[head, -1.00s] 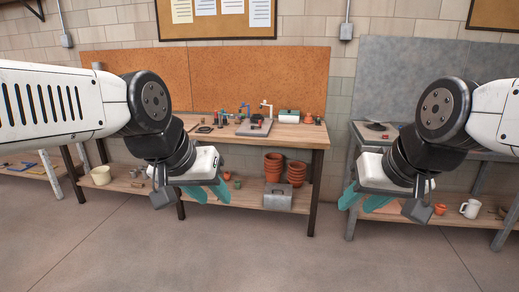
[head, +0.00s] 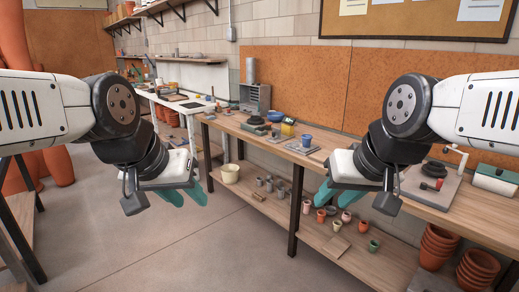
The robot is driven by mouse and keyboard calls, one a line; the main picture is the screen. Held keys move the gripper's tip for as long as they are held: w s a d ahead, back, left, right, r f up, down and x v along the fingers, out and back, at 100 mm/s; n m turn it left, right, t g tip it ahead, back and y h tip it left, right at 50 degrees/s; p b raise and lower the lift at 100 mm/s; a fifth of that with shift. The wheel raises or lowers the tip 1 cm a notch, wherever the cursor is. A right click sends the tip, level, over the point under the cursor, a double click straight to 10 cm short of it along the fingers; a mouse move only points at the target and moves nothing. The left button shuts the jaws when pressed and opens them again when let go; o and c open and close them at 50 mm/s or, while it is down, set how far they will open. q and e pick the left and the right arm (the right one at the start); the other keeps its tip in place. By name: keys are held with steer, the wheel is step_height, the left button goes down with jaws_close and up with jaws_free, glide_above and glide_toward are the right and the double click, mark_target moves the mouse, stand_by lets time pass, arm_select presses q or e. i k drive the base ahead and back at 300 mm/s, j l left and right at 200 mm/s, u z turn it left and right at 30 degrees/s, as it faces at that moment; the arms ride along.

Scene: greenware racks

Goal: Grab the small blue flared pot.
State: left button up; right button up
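A small blue pot (head: 306,140) stands upright on the wooden workbench, on a dark flat board (head: 297,149), in the middle of the head view. My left gripper (head: 184,196) hangs over the floor to the left of the bench, its teal fingers apart and empty. My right gripper (head: 333,192) is in front of the bench, below and to the right of the blue pot in the picture. Its teal fingers are apart and empty. Neither gripper touches the pot.
The floor (head: 150,240) at front left is clear.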

mark_target(307, 138)
steer(key=i+u, duration=0.45)
steer(key=i, duration=1.05)
steer(key=i+j+z, duration=0.1)
steer(key=i+z, duration=0.3)
steer(key=i+j+z, duration=0.25)
steer(key=i+z, duration=0.2)
steer(key=i+j+z, duration=0.6)
steer(key=j+z, duration=0.25)
steer(key=i+j+z, duration=0.25)
steer(key=j+z, duration=0.15)
